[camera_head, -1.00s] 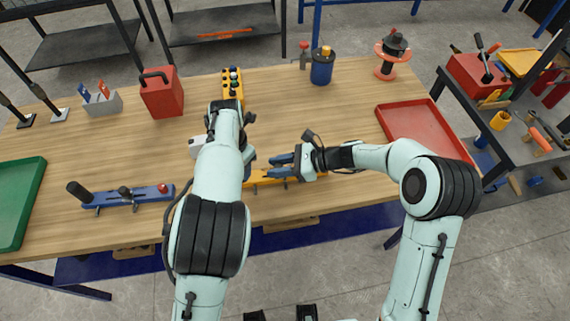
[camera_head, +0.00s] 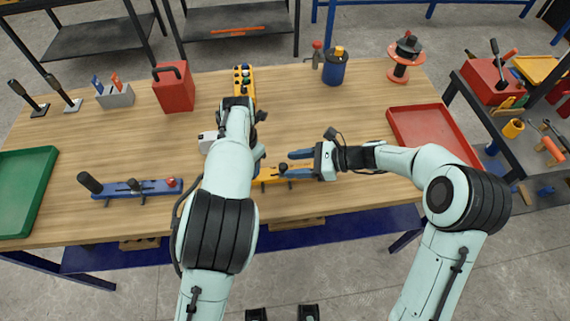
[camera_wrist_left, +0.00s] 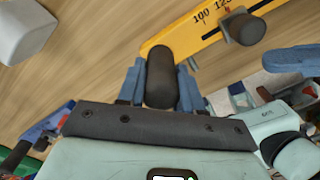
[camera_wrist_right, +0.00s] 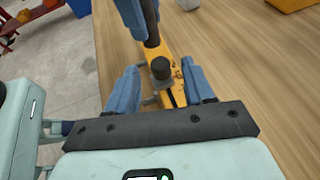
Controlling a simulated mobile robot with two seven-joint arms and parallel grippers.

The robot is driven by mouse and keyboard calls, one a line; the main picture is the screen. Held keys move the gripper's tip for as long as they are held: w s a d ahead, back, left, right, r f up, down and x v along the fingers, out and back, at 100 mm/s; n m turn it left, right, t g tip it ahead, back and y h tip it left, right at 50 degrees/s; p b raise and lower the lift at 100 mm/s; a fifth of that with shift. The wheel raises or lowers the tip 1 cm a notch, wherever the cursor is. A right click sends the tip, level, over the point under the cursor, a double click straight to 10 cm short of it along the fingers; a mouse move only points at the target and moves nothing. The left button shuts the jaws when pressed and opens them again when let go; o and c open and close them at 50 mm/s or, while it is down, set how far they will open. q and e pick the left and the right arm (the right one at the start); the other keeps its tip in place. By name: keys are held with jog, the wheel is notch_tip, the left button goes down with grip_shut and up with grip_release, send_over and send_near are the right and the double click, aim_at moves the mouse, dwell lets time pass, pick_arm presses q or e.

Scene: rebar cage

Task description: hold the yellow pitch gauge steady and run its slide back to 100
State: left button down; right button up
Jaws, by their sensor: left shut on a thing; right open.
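The yellow pitch gauge (camera_head: 304,172) lies on the table's front part, partly hidden by my left arm. It also shows in the left wrist view (camera_wrist_left: 185,37), with 100 and 125 printed on it. My left gripper (camera_wrist_left: 161,75) is shut on the gauge's dark upright handle (camera_wrist_left: 160,85); in the head view my arm hides that grip. The slide's dark knob (camera_wrist_left: 245,29) stands close to the 125 mark, on the far side of it from 100. My right gripper (camera_wrist_right: 162,80) is open; the knob (camera_wrist_right: 160,68) shows between and beyond its fingers, apparently untouched.
A blue gauge-like bar (camera_head: 140,188) lies left, near a green tray (camera_head: 22,190). A red tray (camera_head: 432,133) is at the right. A red canister (camera_head: 174,91), a yellow block (camera_head: 243,80) and a blue container (camera_head: 334,68) stand farther back. Bare table lies behind my right gripper.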

aim_at(283, 167)
jog(key=v, duration=0.8)
jog(key=shift+a, duration=0.1)
jog(key=shift+c, duration=0.2)
jog(key=s+a+f+t+y, duration=0.1)
jog(key=s+a+f+m+t+y, duration=0.1)
jog(key=s, duration=0.1)
jog(key=shift+a+m+t, duration=0.25)
jog(key=shift+m+t, duration=0.05)
jog(key=m+t, duration=0.1)
jog(key=s+f+m+t, duration=0.1)
jog(key=t, duration=0.1)
jog(key=s+f+m+t, duration=0.1)
jog(key=t, duration=0.1)
jog(key=shift+f+h, duration=0.1)
jog(key=shift+h, duration=0.2)
jog(key=shift+s+d+f+m+t+h, duration=0.25)
jog(key=shift+s+f+m+t+h, duration=0.15)
jog(key=shift+m+t+h, duration=0.25)
jog(key=x, duration=1.2)
jog(key=shift+w+d, duration=0.15)
